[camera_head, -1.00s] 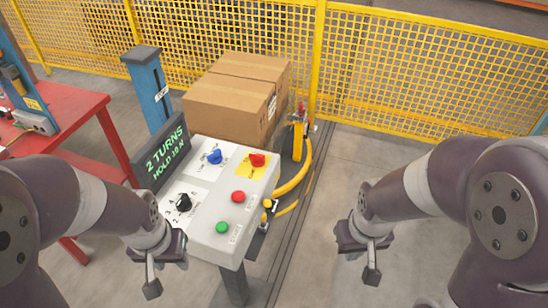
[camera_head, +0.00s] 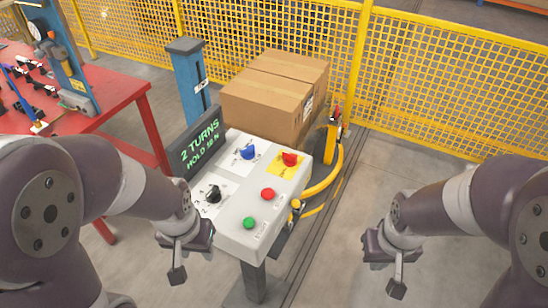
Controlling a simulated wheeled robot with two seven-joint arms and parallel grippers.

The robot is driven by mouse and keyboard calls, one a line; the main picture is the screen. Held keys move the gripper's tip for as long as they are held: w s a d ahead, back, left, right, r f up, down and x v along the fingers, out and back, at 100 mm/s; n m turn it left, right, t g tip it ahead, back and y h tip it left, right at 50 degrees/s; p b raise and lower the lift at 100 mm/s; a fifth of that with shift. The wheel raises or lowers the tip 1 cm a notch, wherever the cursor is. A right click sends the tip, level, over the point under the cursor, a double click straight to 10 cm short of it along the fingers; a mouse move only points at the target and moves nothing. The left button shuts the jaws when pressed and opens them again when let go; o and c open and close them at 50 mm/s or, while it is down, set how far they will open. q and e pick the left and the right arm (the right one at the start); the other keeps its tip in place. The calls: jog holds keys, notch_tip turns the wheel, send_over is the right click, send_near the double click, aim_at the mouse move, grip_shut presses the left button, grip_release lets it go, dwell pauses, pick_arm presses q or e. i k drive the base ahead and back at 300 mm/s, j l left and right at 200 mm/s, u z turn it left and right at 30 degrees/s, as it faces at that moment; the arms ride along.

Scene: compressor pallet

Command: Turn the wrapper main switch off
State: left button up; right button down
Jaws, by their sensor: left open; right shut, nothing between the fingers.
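A pale grey control panel (camera_head: 239,231) stands on a post in the middle of the head view. A red rotary knob (camera_head: 290,158) sits on a yellow plate at its far right corner; it looks like the main switch, but its label is too small to read. The panel also bears a blue knob (camera_head: 248,152), a black knob (camera_head: 213,194), a red button (camera_head: 268,194) and a green button (camera_head: 249,222). My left gripper (camera_head: 178,272) is open and empty, left of the panel's near edge. My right gripper (camera_head: 397,285) is shut and empty, well right of the panel.
A dark display (camera_head: 197,146) reading "2 TURNS HOLD 10 N" stands along the panel's left side. Cardboard boxes (camera_head: 262,108) and a blue post (camera_head: 192,80) stand behind. A red table (camera_head: 118,112) is at left. Yellow fencing (camera_head: 440,85) closes the back. Floor at right is clear.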

aim_at(290, 159)
jog(key=l+u, duration=0.1)
jog(key=u, duration=0.35)
jog(key=l+u, duration=0.15)
jog(key=u, duration=0.3)
jog(key=l+u, duration=0.15)
jog(key=u, duration=0.3)
jog(key=l+u, duration=0.15)
jog(key=l, duration=2.35)
jog(key=i+l+z, duration=0.15)
jog(key=l+z, duration=0.2)
jog(key=i+l, duration=0.05)
jog(key=l, duration=0.05)
